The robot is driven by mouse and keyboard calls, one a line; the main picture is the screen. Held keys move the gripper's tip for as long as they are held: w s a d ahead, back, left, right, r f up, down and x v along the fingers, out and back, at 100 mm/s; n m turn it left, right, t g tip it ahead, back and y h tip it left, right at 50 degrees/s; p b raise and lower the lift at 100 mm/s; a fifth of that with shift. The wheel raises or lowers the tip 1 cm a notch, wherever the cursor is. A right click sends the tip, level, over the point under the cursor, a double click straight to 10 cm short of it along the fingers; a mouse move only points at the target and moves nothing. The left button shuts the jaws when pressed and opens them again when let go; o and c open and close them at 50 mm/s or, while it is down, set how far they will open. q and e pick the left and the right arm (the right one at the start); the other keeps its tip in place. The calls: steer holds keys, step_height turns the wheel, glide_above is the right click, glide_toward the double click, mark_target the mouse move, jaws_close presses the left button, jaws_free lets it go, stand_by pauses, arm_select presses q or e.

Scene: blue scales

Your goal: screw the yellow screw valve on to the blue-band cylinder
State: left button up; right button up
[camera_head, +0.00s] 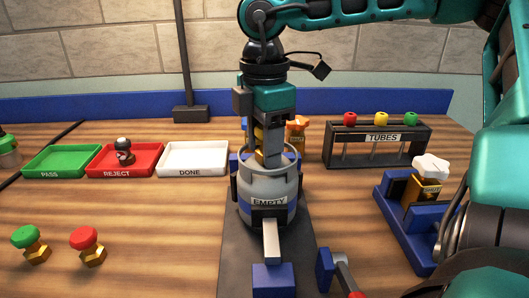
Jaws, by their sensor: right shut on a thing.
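A grey cylinder (266,188) with a label reading EMPTY stands upright in a holder at the middle of the table. Whether the valve touches the cylinder's neck is hidden. My left gripper is not in view.
Green (61,160), red (100,168) and white (193,158) trays lie behind.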

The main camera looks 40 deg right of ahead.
steer(key=m+b, duration=0.2)
steer(key=m, duration=0.1)
steer(key=shift+f+b, duration=0.25)
steer(key=shift+b, duration=0.15)
steer(key=shift+m+b, duration=0.45)
steer(key=shift+m, duration=0.45)
steer(key=shift+s+m+b, duration=0.1)
steer(key=shift+m+b, duration=0.75)
steer(key=shift+m, duration=0.25)
steer(key=shift+m+b, duration=0.5)
steer(key=shift+b, duration=0.1)
steer(key=o, duration=0.9)
steer(key=shift+s+r, duration=0.1)
steer(key=shift+s, duration=0.05)
steer(key=o, duration=0.3)
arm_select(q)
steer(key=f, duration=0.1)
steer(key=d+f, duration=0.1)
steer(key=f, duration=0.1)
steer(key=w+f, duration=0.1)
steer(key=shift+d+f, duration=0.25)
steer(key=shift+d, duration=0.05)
arm_select(e)
steer(key=shift+r, duration=0.1)
